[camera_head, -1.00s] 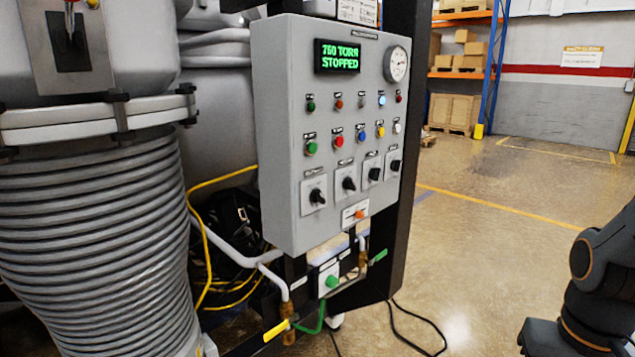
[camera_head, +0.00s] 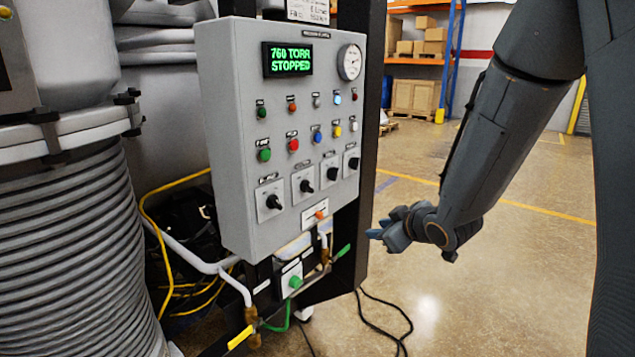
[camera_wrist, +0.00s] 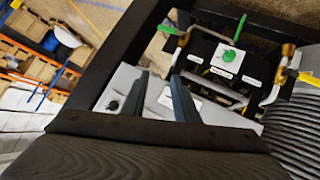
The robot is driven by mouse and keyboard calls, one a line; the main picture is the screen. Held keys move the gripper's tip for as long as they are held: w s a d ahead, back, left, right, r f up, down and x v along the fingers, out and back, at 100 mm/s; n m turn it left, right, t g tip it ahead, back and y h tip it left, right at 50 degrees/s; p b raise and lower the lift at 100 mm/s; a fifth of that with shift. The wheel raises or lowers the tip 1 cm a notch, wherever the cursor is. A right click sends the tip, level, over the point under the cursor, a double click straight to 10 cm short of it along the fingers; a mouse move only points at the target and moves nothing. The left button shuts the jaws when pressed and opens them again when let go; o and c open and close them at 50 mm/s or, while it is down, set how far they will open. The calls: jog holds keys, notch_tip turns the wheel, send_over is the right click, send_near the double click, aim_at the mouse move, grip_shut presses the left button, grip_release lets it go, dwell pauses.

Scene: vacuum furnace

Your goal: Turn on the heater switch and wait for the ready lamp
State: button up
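The grey control panel (camera_head: 225,130) fills the middle of the head view. Its green display (camera_head: 288,59) reads "760 TORR STOPPED". A row of small lamps (camera_head: 291,103) sits below, then coloured buttons, then several black rotary switches (camera_head: 306,186). Their labels are too small to read, so I cannot tell which is the heater switch or the ready lamp. One pale blue lamp (camera_head: 337,97) looks bright. My gripper (camera_head: 384,230) is right of the panel's lower edge, apart from the switches. In the wrist view my gripper (camera_wrist: 158,75) has its fingers apart and nothing between them.
An orange switch (camera_head: 319,214) is at the panel's bottom. A black post (camera_head: 362,130) stands beside the panel. A ribbed vessel (camera_head: 75,260) is at left. Open floor lies right; a black cable crosses it.

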jog(key=w+a+r+n+t+y+p, duration=0.1)
jog(key=w+a+r+n+y, duration=0.15)
jog(key=a+r+y, duration=0.2)
jog(key=n+g+y+p, duration=0.1)
jog(key=n+y, duration=0.4)
jog(key=y, duration=0.1)
send_near(311, 186)
jog(key=p+x, duration=0.2)
jog(key=x, duration=0.5)
jog(key=shift+w+a+r, duration=0.1)
jog(key=shift+a, duration=0.3)
jog(key=shift+c, duration=0.4)
grip_shut()
